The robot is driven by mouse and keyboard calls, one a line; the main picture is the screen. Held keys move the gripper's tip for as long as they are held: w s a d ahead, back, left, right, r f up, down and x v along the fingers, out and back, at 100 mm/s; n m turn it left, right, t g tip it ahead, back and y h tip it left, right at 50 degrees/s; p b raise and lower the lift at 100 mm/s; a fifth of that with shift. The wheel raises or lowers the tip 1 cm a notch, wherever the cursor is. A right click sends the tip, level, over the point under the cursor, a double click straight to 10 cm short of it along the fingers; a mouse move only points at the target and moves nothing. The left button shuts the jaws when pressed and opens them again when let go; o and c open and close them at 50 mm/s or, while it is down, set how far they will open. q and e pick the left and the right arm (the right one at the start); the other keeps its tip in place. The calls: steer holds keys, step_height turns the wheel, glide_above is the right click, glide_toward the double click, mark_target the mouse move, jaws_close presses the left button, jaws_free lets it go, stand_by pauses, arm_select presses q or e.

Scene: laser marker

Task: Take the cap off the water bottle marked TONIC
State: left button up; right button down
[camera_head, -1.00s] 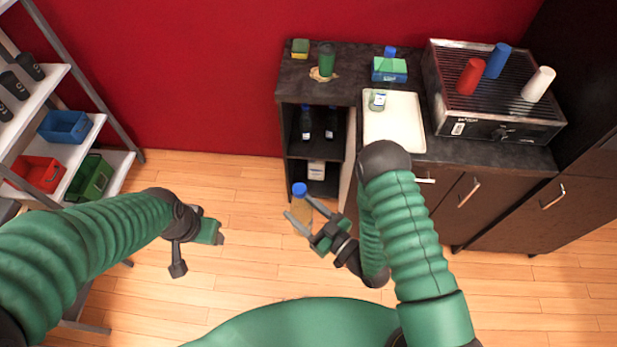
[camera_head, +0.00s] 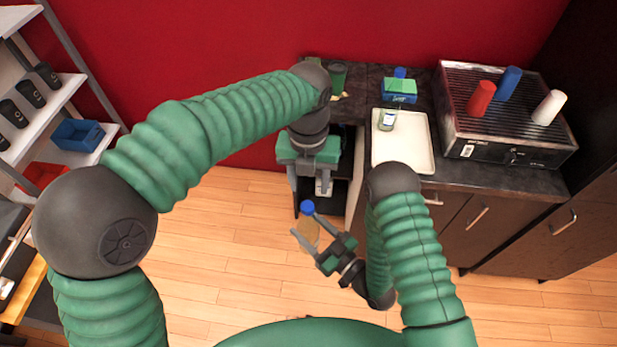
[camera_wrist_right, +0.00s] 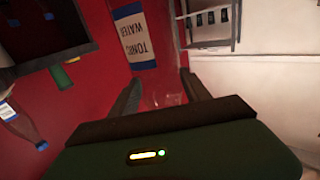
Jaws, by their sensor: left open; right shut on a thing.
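In the right wrist view, a label reading TONIC WATER (camera_wrist_right: 135,38) shows upside down beyond the fingers. My left gripper (camera_head: 309,184) is open, pointing down, just above and behind the cap in the picture. It looks empty, and I cannot tell its exact height over the cap.
A dark counter holds a white tray (camera_head: 427,160) with a small clear bottle (camera_head: 387,120), a green-blue box (camera_head: 399,91) and a machine with red (camera_head: 481,98), blue and white cups. Shelves with black cups and a blue bin (camera_head: 78,135) stand left. The floor is clear.

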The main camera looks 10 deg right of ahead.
mark_target(310, 205)
arm_select(q)
step_height(310, 205, down, 7)
steer(key=shift+f, duration=0.2)
steer(key=shift+c, duration=0.5)
steer(key=c, duration=0.9)
steer(key=shift+s+d, duration=0.1)
jaws_close()
